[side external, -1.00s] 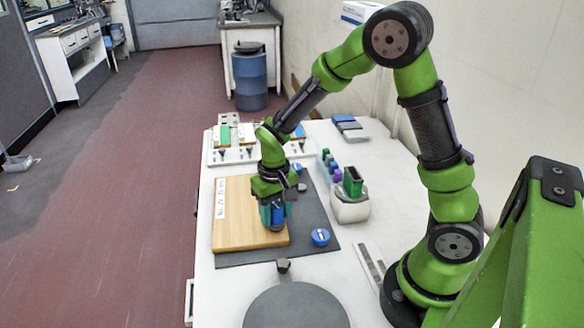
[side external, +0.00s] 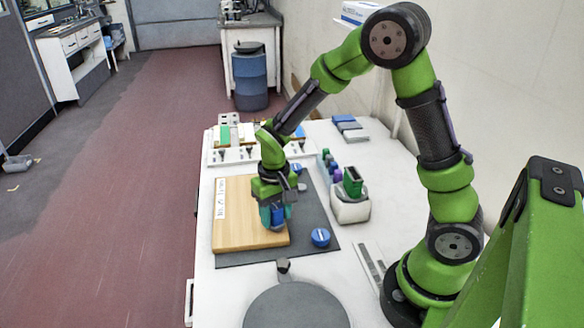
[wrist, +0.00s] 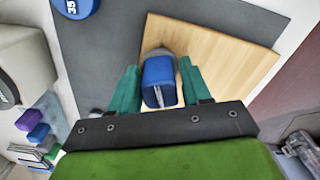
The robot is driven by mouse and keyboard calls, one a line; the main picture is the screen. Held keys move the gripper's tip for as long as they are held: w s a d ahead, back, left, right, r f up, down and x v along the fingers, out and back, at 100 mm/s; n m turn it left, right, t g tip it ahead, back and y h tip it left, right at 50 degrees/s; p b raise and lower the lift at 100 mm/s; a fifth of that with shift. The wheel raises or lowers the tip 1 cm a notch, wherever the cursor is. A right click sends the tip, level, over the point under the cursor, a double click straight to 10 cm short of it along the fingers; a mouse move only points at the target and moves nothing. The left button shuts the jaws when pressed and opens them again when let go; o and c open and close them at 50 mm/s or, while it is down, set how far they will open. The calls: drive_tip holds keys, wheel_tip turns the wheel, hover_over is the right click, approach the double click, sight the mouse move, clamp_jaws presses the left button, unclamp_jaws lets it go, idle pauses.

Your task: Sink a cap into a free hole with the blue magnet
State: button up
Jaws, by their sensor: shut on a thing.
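My gripper (side external: 272,212) is low over the near right part of the wooden board (side external: 235,230), pointing down. Its green fingers are shut on the blue magnet (wrist: 158,75), which sits between them in the wrist view. A grey piece shows at the magnet's far end, close to the board; I cannot tell whether it is a cap or whether it touches the wood. A blue round piece with a white mark (side external: 320,237) lies on the dark mat right of the board; it also shows in the wrist view (wrist: 75,6). No hole is clearly visible in the board.
A dark grey mat (side external: 318,215) lies under the board. A white holder (side external: 350,208) with a green block stands to the right, with small coloured blocks behind it. A white rack (side external: 222,157) with coloured pieces stands at the back. A grey disc (side external: 295,308) is in front.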

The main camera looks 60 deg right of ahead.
idle(0.3)
drive_tip(key=shift+r, duration=3.5)
